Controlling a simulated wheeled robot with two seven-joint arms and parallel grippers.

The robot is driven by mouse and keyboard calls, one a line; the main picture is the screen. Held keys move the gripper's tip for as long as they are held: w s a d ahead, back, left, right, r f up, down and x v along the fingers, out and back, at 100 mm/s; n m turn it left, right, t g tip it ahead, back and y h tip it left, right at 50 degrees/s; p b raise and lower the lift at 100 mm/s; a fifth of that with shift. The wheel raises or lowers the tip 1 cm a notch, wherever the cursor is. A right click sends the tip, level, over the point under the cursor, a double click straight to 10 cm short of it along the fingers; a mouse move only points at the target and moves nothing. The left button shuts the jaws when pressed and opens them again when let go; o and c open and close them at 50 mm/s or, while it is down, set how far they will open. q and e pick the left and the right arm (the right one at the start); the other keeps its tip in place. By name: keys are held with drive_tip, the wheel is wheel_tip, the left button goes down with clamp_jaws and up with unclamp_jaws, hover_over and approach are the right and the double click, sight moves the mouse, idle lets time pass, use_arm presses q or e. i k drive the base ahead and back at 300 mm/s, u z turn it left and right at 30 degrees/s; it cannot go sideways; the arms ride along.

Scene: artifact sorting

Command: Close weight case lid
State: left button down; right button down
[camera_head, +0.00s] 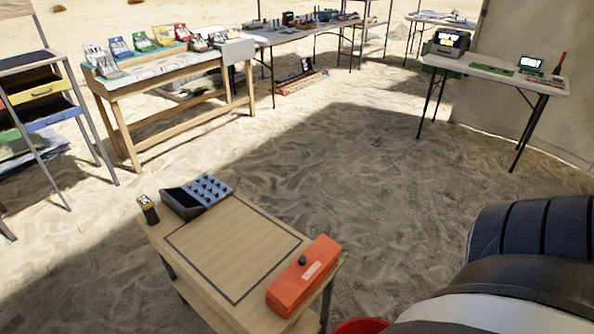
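A grey-blue case (203,190) sits at the far left corner of the small wooden table (190,262). Its right part carries several small knob-like pieces in rows, and its left part is a dark surface or opening. It looks like the weight case, but I cannot tell whether a lid stands open. An orange box (303,275) with a black knob and a pale label lies at the table's right edge; its top looks shut. Neither of my grippers is in view.
A small dark-and-yellow device (148,209) stands left of the case. The table's outlined middle is bare. A red round container (361,326) shows below the table's right side. A wooden display table (160,77) and a white table (497,75) stand farther back, with open sand between.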

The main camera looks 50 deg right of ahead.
sight(287, 290)
drive_tip(key=z, duration=0.65)
drive_tip(key=k, duration=0.4)
drive_tip(key=z, duration=0.3)
drive_tip(key=i, duration=0.55)
